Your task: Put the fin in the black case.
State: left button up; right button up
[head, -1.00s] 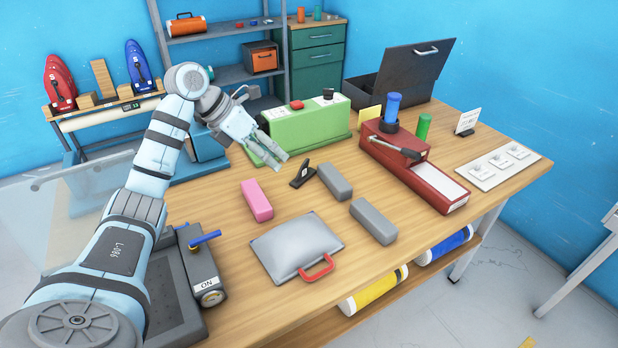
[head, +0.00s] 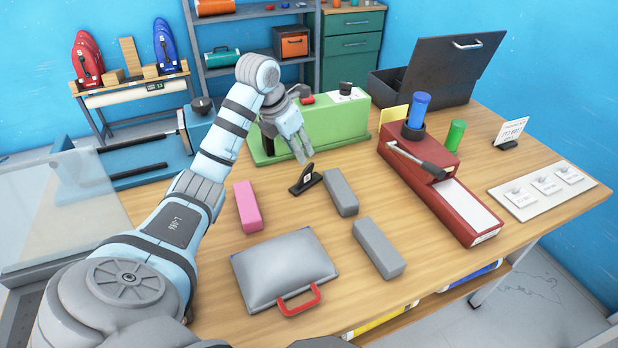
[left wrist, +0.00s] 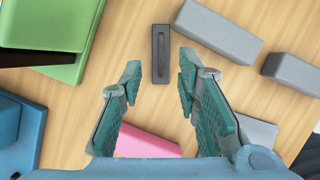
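The fin (head: 305,180) is a small black piece standing on its flat base on the wooden table, near the middle. In the left wrist view the fin (left wrist: 161,52) shows from above, just beyond and between my fingertips. My left gripper (head: 301,154) is open and empty, above and just behind the fin; its two spread fingers show in the left wrist view (left wrist: 160,80). The black case (head: 425,88) stands open at the back right of the table, its lid raised; its inside is mostly hidden. My right gripper is not in view.
Grey blocks (head: 378,248) lie right of the fin and a pink block (head: 247,206) left. A grey bag (head: 285,270) lies in front. A green machine (head: 330,124) stands behind; a red unit (head: 440,190) with a blue cylinder stands between fin and case.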

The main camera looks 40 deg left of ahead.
aim_at(306, 168)
pick_arm(q)
jog(key=x, duration=0.3)
jog(key=shift+s+d+f, duration=0.1)
jog(key=shift+d, duration=0.1)
jog(key=b+x, duration=0.1)
jog(key=x, duration=0.5)
jog(key=shift+s+a+f, duration=0.1)
jog(key=shift+a+f, duration=0.1)
jog(key=shift+r, duration=0.1)
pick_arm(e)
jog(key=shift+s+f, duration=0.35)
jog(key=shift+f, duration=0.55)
pick_arm(q)
jog(key=shift+c, duration=0.4)
grip_shut()
